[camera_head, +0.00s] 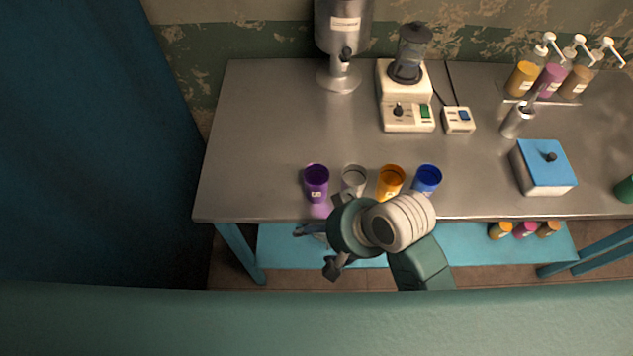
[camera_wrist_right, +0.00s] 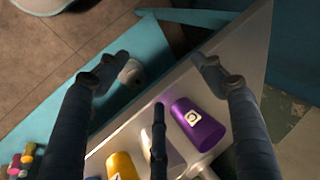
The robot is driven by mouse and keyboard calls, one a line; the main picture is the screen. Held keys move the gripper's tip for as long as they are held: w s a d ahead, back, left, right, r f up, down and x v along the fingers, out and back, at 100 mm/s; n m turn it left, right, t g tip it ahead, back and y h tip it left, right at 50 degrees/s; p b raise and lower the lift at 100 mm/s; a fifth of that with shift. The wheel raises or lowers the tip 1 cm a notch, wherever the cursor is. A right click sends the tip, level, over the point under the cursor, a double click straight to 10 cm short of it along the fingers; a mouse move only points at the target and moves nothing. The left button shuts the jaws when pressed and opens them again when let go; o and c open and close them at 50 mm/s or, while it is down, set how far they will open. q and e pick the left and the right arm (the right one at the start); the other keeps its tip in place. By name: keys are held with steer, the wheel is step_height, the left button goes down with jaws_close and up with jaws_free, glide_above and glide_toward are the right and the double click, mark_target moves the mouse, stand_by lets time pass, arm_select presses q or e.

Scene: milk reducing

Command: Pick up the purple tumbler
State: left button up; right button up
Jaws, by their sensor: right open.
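The purple tumbler (camera_head: 316,180) stands upright near the front edge of the metal table, leftmost in a row of tumblers. In the right wrist view the purple tumbler (camera_wrist_right: 200,124) shows its white label, beside my right-hand finger and apart from it. My right gripper (camera_head: 318,238) is open and empty, in front of the table edge and slightly to the right of the purple tumbler. In the wrist view the right gripper (camera_wrist_right: 160,62) has its fingers spread with nothing between them. My left gripper is not in view.
A clear tumbler (camera_head: 353,179), an orange tumbler (camera_head: 390,181) and a blue tumbler (camera_head: 427,180) stand to the right in the row. A blender (camera_head: 405,95) and a metal dispenser (camera_head: 342,30) stand behind. The table's left part (camera_head: 255,150) is clear. A blue-lidded box (camera_head: 543,168) is at right.

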steer(key=a+r+m+g, duration=0.1)
steer(key=a+r, duration=0.2)
steer(key=a, duration=0.3)
steer(key=a+r+g+h, duration=0.1)
steer(key=a+r, duration=0.2)
steer(key=a, duration=0.3)
steer(key=a+r+m+g, duration=0.1)
steer(key=a+r, duration=0.1)
steer(key=a, duration=0.4)
steer(key=w+d+r+m+t+h, duration=0.4)
steer(key=w+d+r+m+h, duration=0.1)
steer(key=w+d+m+h, duration=0.5)
steer(key=n, duration=0.1)
glide_toward(313, 176)
steer(key=shift+y, duration=0.4)
steer(key=shift+w+d+f+p, duration=0.1)
steer(key=shift+d+f, duration=0.55)
steer(key=shift+d, duration=0.2)
steer(key=shift+w+d+f+p, duration=0.1)
steer(key=shift+d+f, duration=0.55)
steer(key=shift+d, duration=0.25)
steer(key=shift+w+d+f+p, duration=0.1)
steer(key=shift+w+d+f, duration=0.05)
steer(key=shift+d+f, duration=0.6)
steer(key=shift+r, duration=0.15)
steer(key=c, duration=1.4)
